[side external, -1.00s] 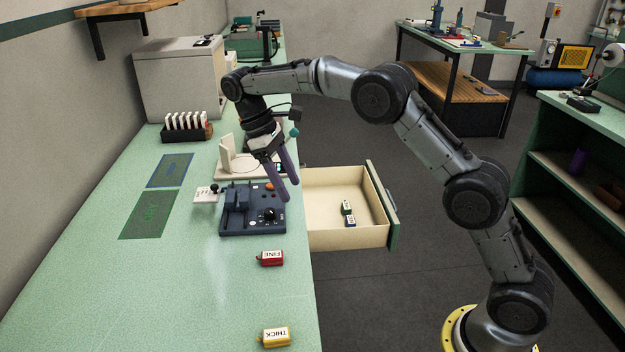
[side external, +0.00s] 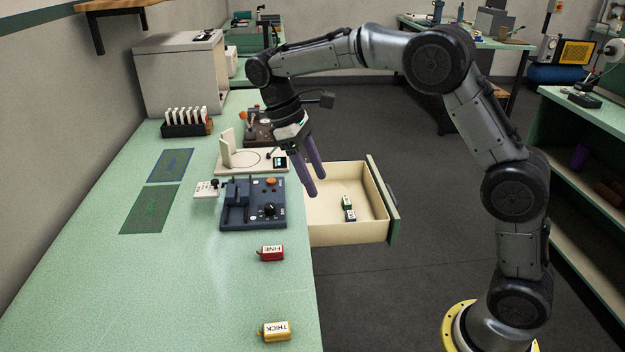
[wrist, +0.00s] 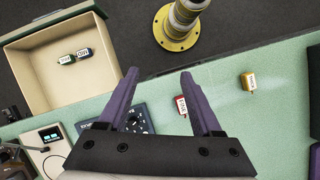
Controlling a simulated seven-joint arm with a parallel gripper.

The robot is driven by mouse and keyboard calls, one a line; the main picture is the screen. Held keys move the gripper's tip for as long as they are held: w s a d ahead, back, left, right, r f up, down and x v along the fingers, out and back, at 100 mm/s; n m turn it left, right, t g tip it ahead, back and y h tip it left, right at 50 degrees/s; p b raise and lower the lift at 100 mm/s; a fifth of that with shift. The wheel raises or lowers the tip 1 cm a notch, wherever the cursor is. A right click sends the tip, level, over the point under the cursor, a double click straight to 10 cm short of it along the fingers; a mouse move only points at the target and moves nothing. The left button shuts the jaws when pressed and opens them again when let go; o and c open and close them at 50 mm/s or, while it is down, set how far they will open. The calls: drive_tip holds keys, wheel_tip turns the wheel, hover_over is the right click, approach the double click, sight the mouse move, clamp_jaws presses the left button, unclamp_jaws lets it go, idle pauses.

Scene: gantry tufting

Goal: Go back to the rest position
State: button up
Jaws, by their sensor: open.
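My gripper (side external: 314,178) is open and empty, with purple fingers pointing down. In the side view it is above the bench's right edge, near the left side of the open drawer. In the wrist view my gripper (wrist: 158,72) shows both fingers spread with nothing between them. The blue-grey control box (side external: 236,213) with a black knob sits on the bench just left of and below the fingers. The open drawer (side external: 340,236) holds a green and a dark blue labelled piece (side external: 349,210).
A red FINE piece (side external: 270,253) and a yellow THICK piece (side external: 275,331) lie on the green bench (side external: 150,290). A white device (side external: 232,165) stands behind the control box. A rack of white cards (side external: 185,128) is farther back. Bare floor lies right of the drawer.

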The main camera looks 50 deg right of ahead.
drive_tip(key=s+d+r+m+t, duration=0.15)
drive_tip(key=s+r+t, duration=0.35)
drive_tip(key=s+r, duration=0.75)
drive_tip(key=s+f+m+t+y, duration=0.1)
drive_tip(key=s+f+m+t, duration=0.2)
drive_tip(key=s+f, duration=0.7)
drive_tip(key=shift+s+a+t+y, duration=0.25)
drive_tip(key=shift+s+t+y, duration=0.15)
drive_tip(key=shift+s+t, duration=0.35)
drive_tip(key=shift+r, duration=0.1)
